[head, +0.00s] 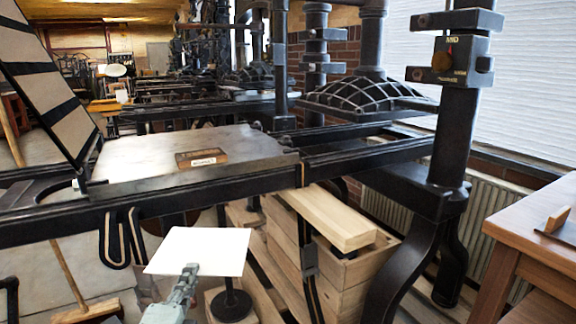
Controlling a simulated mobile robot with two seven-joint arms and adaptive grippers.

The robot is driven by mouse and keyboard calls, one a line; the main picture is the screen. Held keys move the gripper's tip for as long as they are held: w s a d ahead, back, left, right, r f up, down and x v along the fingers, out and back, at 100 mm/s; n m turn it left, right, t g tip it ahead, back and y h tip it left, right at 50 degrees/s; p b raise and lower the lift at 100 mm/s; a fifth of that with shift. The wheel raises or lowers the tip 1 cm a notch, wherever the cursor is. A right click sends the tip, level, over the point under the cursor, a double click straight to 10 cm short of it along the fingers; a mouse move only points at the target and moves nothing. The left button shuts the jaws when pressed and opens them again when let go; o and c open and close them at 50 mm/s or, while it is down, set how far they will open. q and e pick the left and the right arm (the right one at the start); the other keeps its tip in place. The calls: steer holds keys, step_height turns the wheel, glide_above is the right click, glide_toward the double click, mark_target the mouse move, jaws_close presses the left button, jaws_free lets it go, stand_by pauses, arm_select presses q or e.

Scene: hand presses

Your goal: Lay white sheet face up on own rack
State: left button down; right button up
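A plain white sheet (205,249) is held out flat in front of the press, below its long rail. My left gripper (189,270) is at the sheet's near edge and appears closed on it, with the sheet extending beyond the fingertips. The upper side of the sheet looks blank; its underside is hidden. My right gripper is not in view. I cannot make out a rack for the sheet.
A hand press stands ahead, with its flat bed (130,157), raised frame at left and thick iron leg (450,150). Below are a wooden crate (350,265) and a round black foot (231,304). A wooden table (530,225) stands at right.

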arm_select(q)
steer(key=m, duration=3.6)
